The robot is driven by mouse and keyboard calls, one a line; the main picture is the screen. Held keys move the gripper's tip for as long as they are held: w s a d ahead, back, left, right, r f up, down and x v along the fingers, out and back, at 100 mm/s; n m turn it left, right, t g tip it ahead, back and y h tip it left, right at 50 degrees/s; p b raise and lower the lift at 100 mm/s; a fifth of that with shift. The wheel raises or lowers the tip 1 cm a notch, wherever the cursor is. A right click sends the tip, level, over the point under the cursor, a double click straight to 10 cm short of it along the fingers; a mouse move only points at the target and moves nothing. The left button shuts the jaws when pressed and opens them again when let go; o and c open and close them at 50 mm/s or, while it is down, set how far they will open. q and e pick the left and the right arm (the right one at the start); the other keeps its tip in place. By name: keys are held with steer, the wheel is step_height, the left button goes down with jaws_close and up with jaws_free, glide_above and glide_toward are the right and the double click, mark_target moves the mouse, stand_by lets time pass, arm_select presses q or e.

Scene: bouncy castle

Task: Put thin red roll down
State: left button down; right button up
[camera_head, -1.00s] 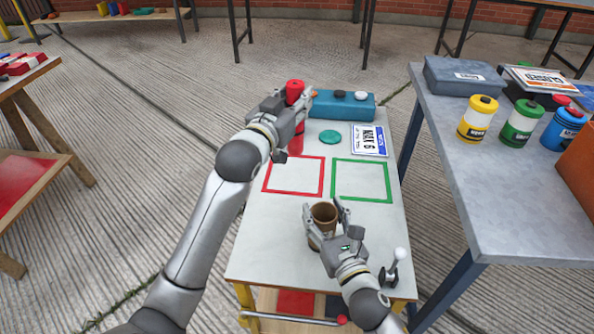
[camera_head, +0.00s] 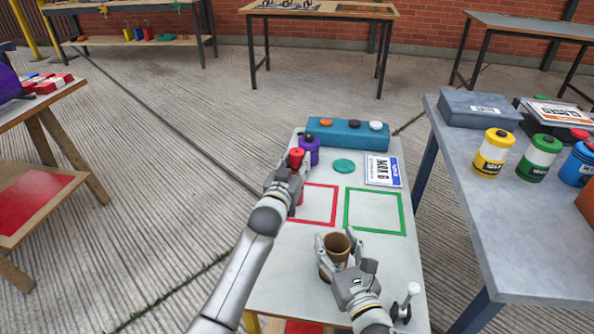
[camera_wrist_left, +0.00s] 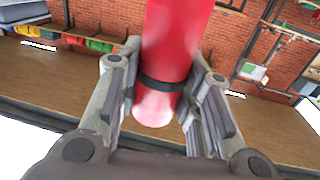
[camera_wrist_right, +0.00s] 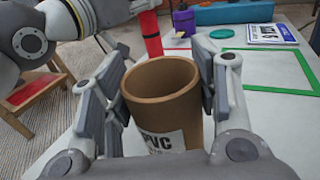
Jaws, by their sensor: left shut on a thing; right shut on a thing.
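The thin red roll (camera_head: 295,158) is upright in my left gripper (camera_head: 288,172), at the left edge of the white table (camera_head: 290,270), near the red square outline (camera_head: 336,206). In the left wrist view the red roll (camera_wrist_left: 170,50) with a black band stands between the two fingers (camera_wrist_left: 160,100). The hand hides its lower part in the head view, so I cannot tell if it touches the table. My right gripper (camera_head: 343,262) is shut on a brown cup-like roll (camera_head: 337,243) marked PVC in the right wrist view (camera_wrist_right: 160,90).
A purple bottle (camera_head: 311,150) stands just behind the red roll. A teal box (camera_head: 348,140), a teal disc (camera_head: 344,166) and a sign card (camera_head: 383,170) lie at the back. A green square outline (camera_head: 403,212) is right of the red one. A grey table (camera_head: 480,180) stands at right.

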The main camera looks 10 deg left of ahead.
arm_select(q)
steer(key=shift+f, duration=1.15)
steer(key=c, duration=1)
jaws_free()
steer(key=shift+f, duration=0.1)
steer(key=shift+c, duration=0.2)
